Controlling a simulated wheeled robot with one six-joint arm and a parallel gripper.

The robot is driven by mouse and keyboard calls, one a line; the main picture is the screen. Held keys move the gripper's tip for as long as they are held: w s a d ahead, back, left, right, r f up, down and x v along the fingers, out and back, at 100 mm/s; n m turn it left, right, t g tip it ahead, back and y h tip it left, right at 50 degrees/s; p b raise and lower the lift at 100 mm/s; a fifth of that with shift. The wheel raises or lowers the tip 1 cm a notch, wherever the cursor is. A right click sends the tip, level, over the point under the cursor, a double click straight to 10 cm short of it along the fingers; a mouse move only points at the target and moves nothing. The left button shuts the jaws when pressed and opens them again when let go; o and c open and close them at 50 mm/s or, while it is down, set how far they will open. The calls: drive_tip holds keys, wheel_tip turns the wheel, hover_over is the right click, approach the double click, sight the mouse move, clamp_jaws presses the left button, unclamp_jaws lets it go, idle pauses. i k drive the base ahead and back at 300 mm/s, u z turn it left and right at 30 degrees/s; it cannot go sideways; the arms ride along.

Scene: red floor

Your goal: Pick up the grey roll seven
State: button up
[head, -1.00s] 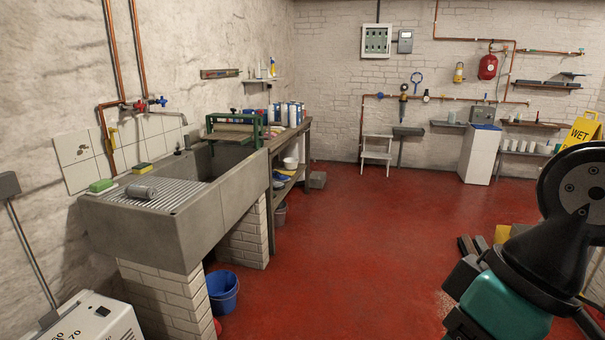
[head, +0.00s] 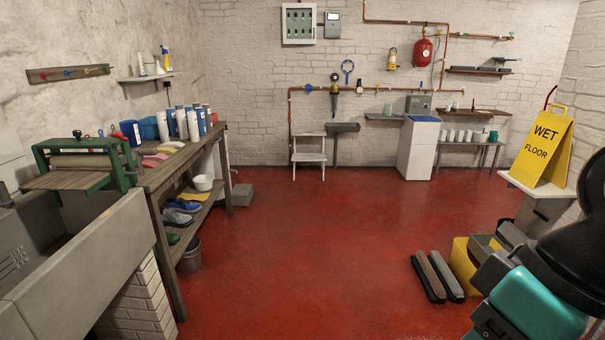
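I cannot make out a grey roll in the head view now. The ribbed drainboard, where a grey roll lay in the earlier picture, is out of frame to the left. Part of the grey stone sink (head: 85,265) shows at the lower left. My arm, black and teal, fills the lower right corner. My gripper's fingertips do not show.
A wooden bench (head: 152,180) with several bottles stands beside the sink, a green-framed mangle (head: 85,165) at its near end. A yellow wet floor sign (head: 545,148) stands on a pedestal at right. Dark bars (head: 438,276) lie near my arm. The middle red floor is clear.

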sight(207, 108)
drive_tip(key=z, duration=0.2)
drive_tip(key=i, duration=4.1)
drive_tip(key=u, duration=0.85)
drive_tip(key=i, duration=1.95)
drive_tip(key=u, duration=1.45)
drive_tip(key=i, duration=1.15)
drive_tip(key=u, duration=0.4)
